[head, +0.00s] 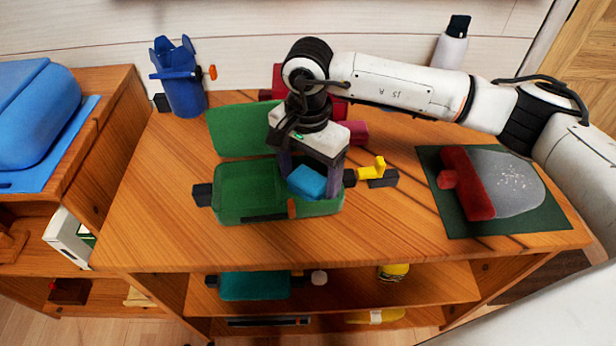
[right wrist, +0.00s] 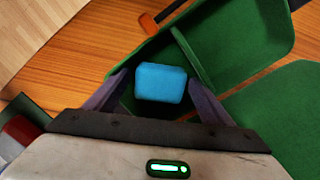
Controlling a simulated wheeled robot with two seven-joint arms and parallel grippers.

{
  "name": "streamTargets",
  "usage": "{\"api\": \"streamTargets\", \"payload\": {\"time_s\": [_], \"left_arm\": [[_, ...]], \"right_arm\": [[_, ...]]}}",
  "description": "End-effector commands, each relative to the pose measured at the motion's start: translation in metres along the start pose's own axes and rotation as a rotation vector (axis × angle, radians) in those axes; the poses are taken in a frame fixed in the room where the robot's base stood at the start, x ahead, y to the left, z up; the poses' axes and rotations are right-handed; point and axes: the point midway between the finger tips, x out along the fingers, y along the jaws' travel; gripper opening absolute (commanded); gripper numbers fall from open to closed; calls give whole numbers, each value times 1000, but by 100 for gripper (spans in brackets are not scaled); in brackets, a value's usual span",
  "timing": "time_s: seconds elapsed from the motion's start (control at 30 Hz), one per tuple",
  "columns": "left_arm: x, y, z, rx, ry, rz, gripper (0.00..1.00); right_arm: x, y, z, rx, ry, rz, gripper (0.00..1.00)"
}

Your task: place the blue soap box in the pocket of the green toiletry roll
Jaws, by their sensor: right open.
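The green toiletry roll (head: 246,187) lies open on the wooden table, its flap (head: 236,131) folded back behind it. The blue soap box (head: 307,182) is inside the right part of the roll's pocket, and in the right wrist view the soap box (right wrist: 161,83) sits between my two fingers. My right gripper (head: 310,180) points down over it with its fingers on either side. In the wrist view, the right gripper (right wrist: 157,90) is open, with small gaps visible beside the box. The pocket's bottom under the box is hidden. My left gripper is in neither view.
A blue cup-like holder (head: 183,85) stands at the back left. A yellow piece (head: 373,169) lies right of the roll, near dark blocks. A red and grey object (head: 492,184) rests on a dark green mat (head: 455,217) at the right. Red items stand behind my gripper.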

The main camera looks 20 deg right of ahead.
Motion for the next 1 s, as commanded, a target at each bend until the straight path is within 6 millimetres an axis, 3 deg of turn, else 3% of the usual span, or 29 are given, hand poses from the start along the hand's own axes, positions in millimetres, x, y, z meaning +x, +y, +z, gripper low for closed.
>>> {"api": "streamTargets", "payload": {"time_s": [0.17, 0.6, 0.8, 1.0], "left_arm": [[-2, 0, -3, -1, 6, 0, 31], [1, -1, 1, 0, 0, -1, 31], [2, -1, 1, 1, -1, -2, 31], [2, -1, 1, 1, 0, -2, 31]], "right_arm": [[-16, -1, 0, 0, 0, -4, 76], [-104, -1, 0, 0, 1, -3, 76], [-122, 0, 0, 0, 0, -1, 76], [-124, 0, 0, 0, 0, 0, 76]]}}
